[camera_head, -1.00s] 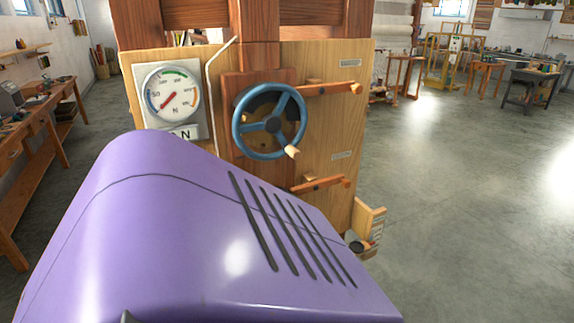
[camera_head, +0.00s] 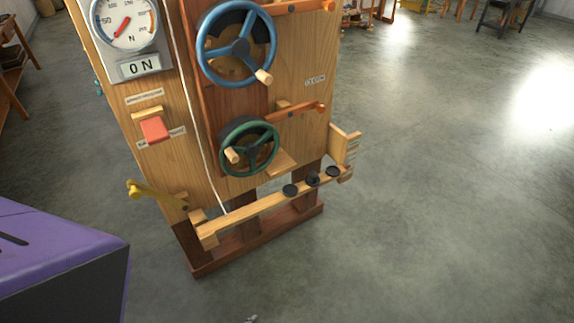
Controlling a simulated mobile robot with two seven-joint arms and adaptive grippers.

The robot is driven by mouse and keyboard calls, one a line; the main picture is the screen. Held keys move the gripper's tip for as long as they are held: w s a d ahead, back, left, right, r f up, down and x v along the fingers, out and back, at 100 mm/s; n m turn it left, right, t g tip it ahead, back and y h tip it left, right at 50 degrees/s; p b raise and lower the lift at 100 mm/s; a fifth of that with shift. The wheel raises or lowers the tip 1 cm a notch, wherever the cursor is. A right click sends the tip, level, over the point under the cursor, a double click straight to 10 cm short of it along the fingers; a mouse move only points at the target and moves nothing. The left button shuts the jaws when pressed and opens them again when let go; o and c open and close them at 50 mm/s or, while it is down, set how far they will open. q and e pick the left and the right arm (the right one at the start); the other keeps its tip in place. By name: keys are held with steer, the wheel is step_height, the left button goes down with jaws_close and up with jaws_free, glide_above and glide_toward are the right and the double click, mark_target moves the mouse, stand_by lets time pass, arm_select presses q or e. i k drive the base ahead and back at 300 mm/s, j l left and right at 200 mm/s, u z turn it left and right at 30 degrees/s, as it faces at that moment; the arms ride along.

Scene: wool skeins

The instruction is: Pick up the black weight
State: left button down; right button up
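The middle one seems to have a raised top. I cannot tell which one the task means. Neither of my grippers can be made out in the head view, and nothing touches the weights.
The machine carries a blue handwheel (camera_head: 237,45), a green handwheel (camera_head: 249,147), a red block (camera_head: 154,129), a dial (camera_head: 125,22) reading N and a yellow lever (camera_head: 150,194) sticking out at left. Clear concrete floor (camera_head: 430,210) lies to the right and in front.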

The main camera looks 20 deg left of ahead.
mark_target(313, 178)
steer(key=i+l+u, duration=0.1)
steer(key=u, duration=0.6)
steer(key=i+l+u, duration=0.55)
steer(key=i+l, duration=0.15)
steer(key=l, duration=0.3)
steer(key=i+l, duration=0.2)
steer(key=l, duration=0.15)
steer(key=i+l, duration=0.2)
steer(key=l, duration=0.2)
steer(key=i+l+u, duration=0.1)
steer(key=l, duration=0.25)
steer(key=i+l, duration=0.25)
steer(key=l, duration=0.15)
steer(key=i+l, duration=0.2)
steer(key=l, duration=0.15)
